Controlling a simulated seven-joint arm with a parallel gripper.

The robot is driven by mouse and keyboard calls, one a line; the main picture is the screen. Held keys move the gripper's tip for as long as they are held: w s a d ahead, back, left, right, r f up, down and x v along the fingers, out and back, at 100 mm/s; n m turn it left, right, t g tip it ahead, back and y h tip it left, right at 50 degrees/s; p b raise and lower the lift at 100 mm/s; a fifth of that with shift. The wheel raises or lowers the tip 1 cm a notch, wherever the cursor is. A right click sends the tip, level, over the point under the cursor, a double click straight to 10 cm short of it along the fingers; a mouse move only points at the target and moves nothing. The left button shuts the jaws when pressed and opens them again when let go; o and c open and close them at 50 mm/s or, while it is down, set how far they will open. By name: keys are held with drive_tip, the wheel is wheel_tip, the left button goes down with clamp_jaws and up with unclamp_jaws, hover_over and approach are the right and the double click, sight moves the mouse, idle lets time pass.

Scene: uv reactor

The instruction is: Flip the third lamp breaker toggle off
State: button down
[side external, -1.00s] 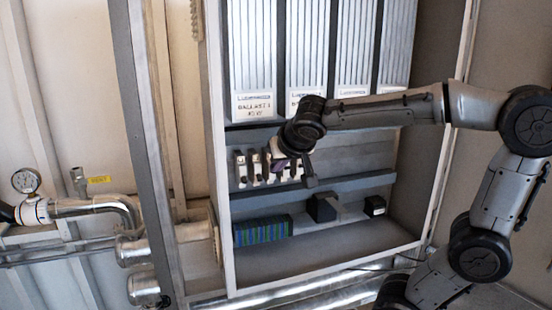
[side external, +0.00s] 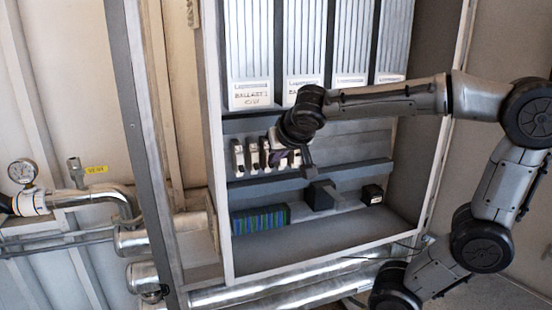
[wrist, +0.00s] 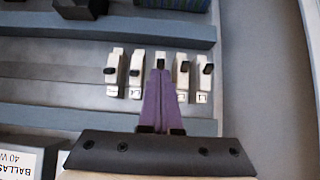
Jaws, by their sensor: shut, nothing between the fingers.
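Several white lamp breakers with black toggles stand in a row; the middle, third breaker (wrist: 160,60) is partly covered by my fingertips in the wrist view. Its black toggle (wrist: 160,64) shows just beyond the tips. My gripper (wrist: 159,73) has purple fingers, shut together and empty, at the third breaker. I cannot tell whether they touch the toggle. The neighbouring breakers (wrist: 137,67) and (wrist: 183,71) stand clear on either side. In the side view my gripper (side external: 277,157) is in front of the row and hides its right part; the left breaker (side external: 238,157) is visible.
Ballast units (side external: 250,60) stand above the row. A grey rail (side external: 340,178) runs below it. Under that are a blue-green terminal block (side external: 260,219) and a black block (side external: 320,195). The cabinet's side wall (wrist: 260,70) is at the right of the wrist view.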

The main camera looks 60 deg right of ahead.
drive_tip(key=shift+r, duration=0.2)
drive_tip(key=s+a, duration=0.8)
drive_tip(key=shift+r, duration=0.45)
idle(0.3)
drive_tip(key=shift+s+a, duration=0.1)
idle(0.4)
